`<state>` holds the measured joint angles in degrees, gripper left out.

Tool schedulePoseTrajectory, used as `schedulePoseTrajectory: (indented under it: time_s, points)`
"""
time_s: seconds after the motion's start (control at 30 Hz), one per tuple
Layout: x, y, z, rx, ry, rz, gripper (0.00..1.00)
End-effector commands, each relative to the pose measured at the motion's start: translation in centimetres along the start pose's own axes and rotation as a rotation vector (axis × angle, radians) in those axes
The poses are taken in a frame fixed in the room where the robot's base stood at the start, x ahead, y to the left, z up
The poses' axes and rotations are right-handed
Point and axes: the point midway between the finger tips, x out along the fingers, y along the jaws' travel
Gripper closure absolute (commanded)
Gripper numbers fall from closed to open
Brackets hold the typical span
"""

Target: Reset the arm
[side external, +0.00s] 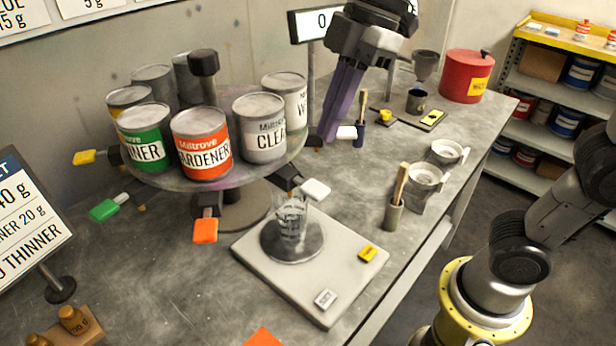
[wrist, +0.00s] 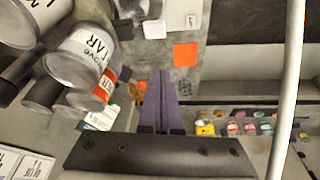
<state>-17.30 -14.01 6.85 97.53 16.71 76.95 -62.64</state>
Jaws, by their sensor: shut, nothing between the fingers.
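My gripper (side external: 328,137) hangs with its purple fingers pointing down, at the back of the bench just right of the paint-can carousel (side external: 228,165). The fingers are together with nothing between them. In the wrist view the shut fingers (wrist: 162,75) show at the centre, with cans to their left. A clear measuring cup (side external: 290,222) stands on the round pan of the scale (side external: 318,275), well in front of my gripper. The sign (side external: 322,22) behind reads 0.
The carousel carries several cans, including a green can (side external: 145,138) and an orange can (side external: 202,145), with coloured tabs below. A red container (side external: 467,76), dark cup (side external: 416,101) and strainer cups (side external: 425,180) stand to the right. Bench between scale and gripper is mostly clear.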

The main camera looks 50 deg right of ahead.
Motion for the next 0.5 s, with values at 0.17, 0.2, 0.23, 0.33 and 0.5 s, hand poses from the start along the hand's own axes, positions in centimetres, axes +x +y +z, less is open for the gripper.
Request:
schedulePoseTrajectory:
  time_s: [0.17,0.2,0.23,0.33,0.5]
  points:
    - [-1.4,-2.8,7.2,0.257,-0.022,0.163,1.0]
    - [-1.2,-3.5,8.9,0.342,-0.026,0.204,1.0]
    - [-0.9,-4.0,10.1,0.408,-0.028,0.235,1.0]
    - [0.3,-5.8,13.9,0.644,-0.025,0.338,1.0]
    - [3.3,-7.9,18.5,1.0,0.01,0.467,1.0]
